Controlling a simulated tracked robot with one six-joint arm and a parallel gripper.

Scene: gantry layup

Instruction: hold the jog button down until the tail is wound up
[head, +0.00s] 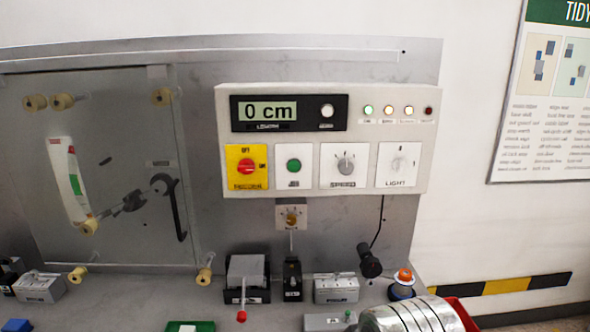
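The length display (267,112) above reads 0 cm. I cannot make out a loose tail of material in this view. My gripper is not in view.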

